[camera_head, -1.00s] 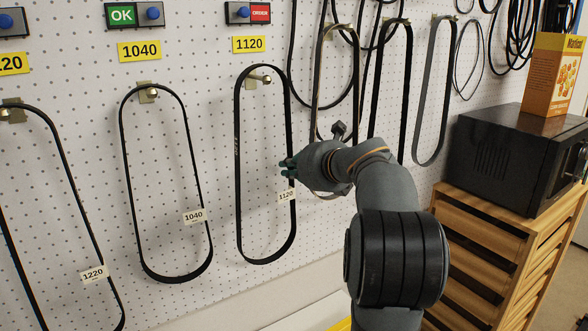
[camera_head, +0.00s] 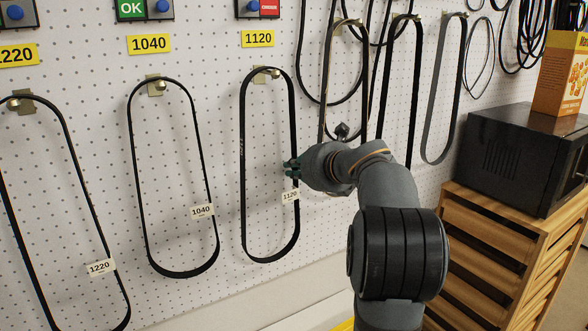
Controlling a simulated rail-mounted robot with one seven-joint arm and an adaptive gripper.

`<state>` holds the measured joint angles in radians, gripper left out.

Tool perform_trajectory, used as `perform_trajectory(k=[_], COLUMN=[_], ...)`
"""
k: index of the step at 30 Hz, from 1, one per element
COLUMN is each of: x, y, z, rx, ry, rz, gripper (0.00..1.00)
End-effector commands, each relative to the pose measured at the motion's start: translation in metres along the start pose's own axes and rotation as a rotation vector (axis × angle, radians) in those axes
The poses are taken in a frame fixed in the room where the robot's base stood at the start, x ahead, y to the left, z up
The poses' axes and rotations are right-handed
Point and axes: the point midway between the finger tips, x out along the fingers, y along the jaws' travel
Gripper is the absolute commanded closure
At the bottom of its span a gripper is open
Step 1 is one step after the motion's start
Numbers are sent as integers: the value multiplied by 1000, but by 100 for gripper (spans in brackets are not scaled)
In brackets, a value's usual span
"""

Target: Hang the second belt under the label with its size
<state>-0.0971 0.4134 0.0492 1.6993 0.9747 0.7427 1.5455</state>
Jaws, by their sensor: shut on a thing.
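A black belt tagged 1120 (camera_head: 244,160) hangs on or at the hook (camera_head: 274,74) below the yellow 1120 label (camera_head: 257,39). My gripper (camera_head: 291,168) is shut on this belt's right strand, just above its white tag (camera_head: 290,196). The fingertips are small and partly hidden by my wrist. The belt tagged 1040 (camera_head: 203,160) hangs on its hook under the 1040 label (camera_head: 149,43). The belt tagged 1220 (camera_head: 75,170) hangs under the partly cut-off label at the left (camera_head: 18,54).
A button box with a red ORDER sign (camera_head: 263,8) is above the 1120 label, and one with a green OK sign (camera_head: 144,9) is above 1040. More belts (camera_head: 383,90) hang to the right. A black microwave (camera_head: 522,155) stands on a wooden cabinet (camera_head: 500,240).

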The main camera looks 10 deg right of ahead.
Motion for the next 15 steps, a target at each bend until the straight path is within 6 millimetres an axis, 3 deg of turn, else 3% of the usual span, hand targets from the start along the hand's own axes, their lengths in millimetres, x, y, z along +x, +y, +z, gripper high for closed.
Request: perform_trajectory(k=[6, 7, 15], x=[0, 0, 0], y=[0, 0, 0], z=[0, 0, 0], rx=[0, 0, 0], ry=[-1, -1, 0], rz=[0, 0, 0], gripper=[100, 92, 76])
